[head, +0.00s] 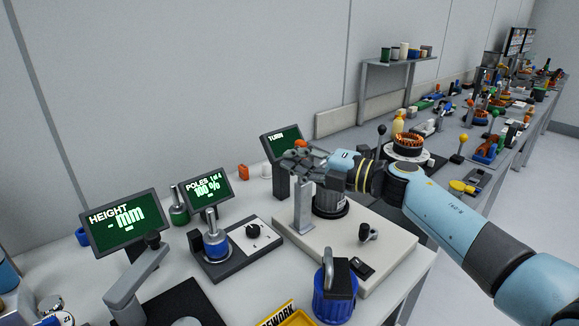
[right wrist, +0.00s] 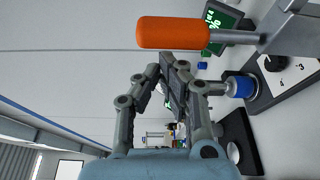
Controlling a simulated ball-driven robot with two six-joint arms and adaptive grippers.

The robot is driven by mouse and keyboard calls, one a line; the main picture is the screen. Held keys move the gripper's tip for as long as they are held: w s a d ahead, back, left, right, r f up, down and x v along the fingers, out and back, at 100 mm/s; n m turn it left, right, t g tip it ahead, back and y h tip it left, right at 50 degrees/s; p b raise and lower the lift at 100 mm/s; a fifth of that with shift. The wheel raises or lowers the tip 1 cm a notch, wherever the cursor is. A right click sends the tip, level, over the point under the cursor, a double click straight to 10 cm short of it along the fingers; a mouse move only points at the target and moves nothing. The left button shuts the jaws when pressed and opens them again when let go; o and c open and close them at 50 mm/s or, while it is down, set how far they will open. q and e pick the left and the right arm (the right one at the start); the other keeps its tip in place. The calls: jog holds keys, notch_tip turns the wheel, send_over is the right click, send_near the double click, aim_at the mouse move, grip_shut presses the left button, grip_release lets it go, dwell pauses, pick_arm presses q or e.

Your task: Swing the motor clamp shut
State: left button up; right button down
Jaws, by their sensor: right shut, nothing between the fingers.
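The clamp's orange handle (right wrist: 172,32) lies just above my right fingertips (right wrist: 170,62) in the right wrist view, on a metal rod leading to a grey post. In the head view the handle's orange end (head: 301,144) shows above my right gripper (head: 287,158). The gripper is shut and empty; whether it touches the handle I cannot tell. The grey clamp post (head: 303,208) stands on a pale base plate (head: 340,248). The dark cylindrical motor housing (head: 330,204) stands behind the post, partly hidden by my gripper and arm. My left gripper is not in view.
Left of the base plate are the POLES screen (head: 207,188), a dial box (head: 253,232) and the HEIGHT screen (head: 125,219). A TURN screen (head: 281,143) is behind. A rotary table with a copper-wound stator (head: 408,143) is farther back.

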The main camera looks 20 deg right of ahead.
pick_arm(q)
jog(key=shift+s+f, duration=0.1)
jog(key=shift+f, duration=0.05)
pick_arm(e)
jog(key=shift+w+d+r+m, duration=0.2)
jog(key=shift+d+m, duration=0.25)
jog(key=shift+m, duration=0.15)
jog(key=shift+t, duration=0.3)
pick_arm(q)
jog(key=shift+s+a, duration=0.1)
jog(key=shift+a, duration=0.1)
pick_arm(e)
jog(key=shift+s, duration=0.1)
